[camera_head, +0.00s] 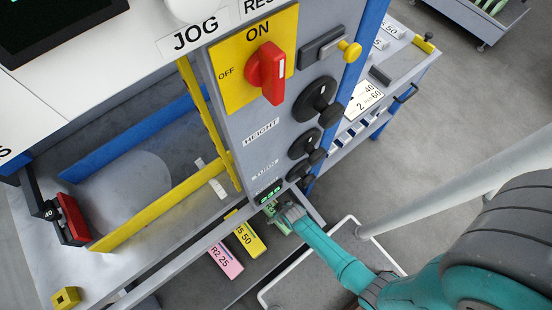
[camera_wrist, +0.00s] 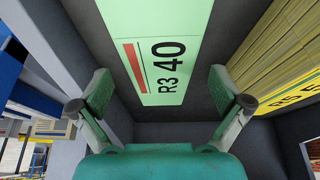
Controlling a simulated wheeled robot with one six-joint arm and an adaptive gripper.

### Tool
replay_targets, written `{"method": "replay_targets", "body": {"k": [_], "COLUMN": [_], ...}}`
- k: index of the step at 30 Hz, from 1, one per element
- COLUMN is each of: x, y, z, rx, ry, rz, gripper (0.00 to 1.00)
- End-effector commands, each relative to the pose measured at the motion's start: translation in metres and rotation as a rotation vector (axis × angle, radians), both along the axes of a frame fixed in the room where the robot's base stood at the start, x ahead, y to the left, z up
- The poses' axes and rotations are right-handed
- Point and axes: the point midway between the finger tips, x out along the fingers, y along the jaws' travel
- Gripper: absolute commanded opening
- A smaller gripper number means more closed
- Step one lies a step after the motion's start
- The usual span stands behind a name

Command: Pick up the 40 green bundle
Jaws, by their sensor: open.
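The green bundle (camera_wrist: 155,25) fills the upper middle of the wrist view, its pale green face marked "R3 40" with a red stripe. My gripper (camera_wrist: 158,91) is open, with one finger on each side of the bundle's near end. The fingers look apart from the bundle, and nothing is held. In the head view my gripper (camera_head: 284,212) is at the foot of the grey control panel, over the bundle row. The green bundle there is mostly hidden by the gripper and panel.
A yellow bundle (camera_head: 249,241) marked 50 and a pink bundle (camera_head: 225,261) marked "R2 25" lie left of my gripper. The yellow stack (camera_wrist: 285,65) is close on the right in the wrist view. The grey panel (camera_head: 262,130) with knobs stands close above.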

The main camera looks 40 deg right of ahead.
Motion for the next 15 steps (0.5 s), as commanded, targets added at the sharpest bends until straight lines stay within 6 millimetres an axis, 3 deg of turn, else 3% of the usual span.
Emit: {"method": "replay_targets", "body": {"k": [6,15], "x": [0.008,0.010], "y": [0.001,0.001], "z": [-0.019,-0.024], "rx": [0.000,0.000], "ry": [0.000,-0.001], "rz": [0.000,0.000], "gripper": [1.00,1.00]}}
